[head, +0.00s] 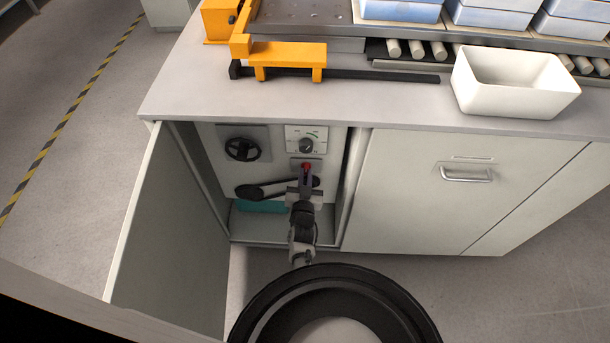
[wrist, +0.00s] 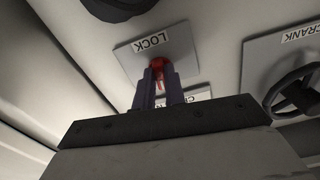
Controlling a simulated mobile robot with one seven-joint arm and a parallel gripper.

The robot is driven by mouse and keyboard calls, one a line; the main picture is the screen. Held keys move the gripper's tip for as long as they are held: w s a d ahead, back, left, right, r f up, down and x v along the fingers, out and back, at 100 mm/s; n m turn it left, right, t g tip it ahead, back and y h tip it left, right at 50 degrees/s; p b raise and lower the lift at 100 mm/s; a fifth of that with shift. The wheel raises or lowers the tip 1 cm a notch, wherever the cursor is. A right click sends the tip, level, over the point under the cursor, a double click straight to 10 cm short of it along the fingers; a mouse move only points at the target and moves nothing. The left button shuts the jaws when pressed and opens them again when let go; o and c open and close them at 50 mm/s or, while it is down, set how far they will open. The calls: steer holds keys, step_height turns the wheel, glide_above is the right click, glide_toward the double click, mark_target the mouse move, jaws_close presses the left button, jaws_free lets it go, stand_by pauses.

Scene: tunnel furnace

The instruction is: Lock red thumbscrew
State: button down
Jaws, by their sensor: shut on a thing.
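The red thumbscrew (wrist: 159,66) sits on a plate labelled LOCK (wrist: 152,42) on the back panel inside the open cabinet. It shows in the head view as a small red spot (head: 306,166). My gripper (wrist: 160,72) is shut on the thumbscrew, with a finger on each side of it. In the head view my gripper (head: 305,172) reaches into the cabinet from below. The fingers hide part of the thumbscrew and the lower part of its plate.
A crank handwheel (head: 242,149) is left of the lock, and a knob with a dial (head: 306,145) is just above it. The open cabinet door (head: 160,230) stands on the left. A dark handle-like object (head: 262,190) and a teal item (head: 262,206) are low inside.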

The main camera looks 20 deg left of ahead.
steer(key=shift+w+r+n, duration=0.1)
steer(key=shift+r+n, duration=0.05)
steer(key=shift+n, duration=0.75)
steer(key=c, duration=1.5)
jaws_free()
steer(key=shift+o, duration=0.2)
